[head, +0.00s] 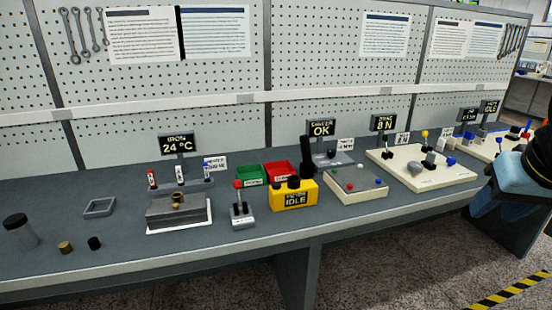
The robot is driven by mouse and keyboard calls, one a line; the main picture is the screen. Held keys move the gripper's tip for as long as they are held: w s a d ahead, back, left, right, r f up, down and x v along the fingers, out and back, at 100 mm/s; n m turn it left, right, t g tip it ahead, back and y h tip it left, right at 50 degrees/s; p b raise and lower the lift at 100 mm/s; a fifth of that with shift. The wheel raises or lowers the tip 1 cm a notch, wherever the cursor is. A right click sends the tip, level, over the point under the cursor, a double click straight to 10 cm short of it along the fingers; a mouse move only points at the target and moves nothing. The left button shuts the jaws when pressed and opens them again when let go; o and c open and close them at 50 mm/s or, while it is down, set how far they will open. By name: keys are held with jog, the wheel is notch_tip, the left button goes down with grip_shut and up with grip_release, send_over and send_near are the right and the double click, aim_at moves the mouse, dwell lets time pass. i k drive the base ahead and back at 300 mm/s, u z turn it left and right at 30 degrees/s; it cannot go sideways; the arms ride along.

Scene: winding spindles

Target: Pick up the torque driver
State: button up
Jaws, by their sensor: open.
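I cannot tell for certain which object is the torque driver. The likeliest is an upright black handle-like piece (306,156) at the back of a yellow box (292,194) near the middle of the bench in the head view. The yellow box has black knobs on top and a display whose lower line reads IDLE. The foot of the black piece is hidden behind the box. My gripper's fingers do not show. A blue and black part at the right edge, partly cut off, may be my arm.
The long grey bench (120,235) also carries a red-knobbed lever (239,203), green (249,176) and red (281,171) bins, a cream board (357,186), a grey fixture (178,208) and a dark jar (20,231). A pegboard (320,60) stands behind.

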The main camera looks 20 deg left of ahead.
aim_at(305, 140)
jog(key=u, duration=1.4)
jog(key=i, duration=1)
jog(key=u, duration=0.1)
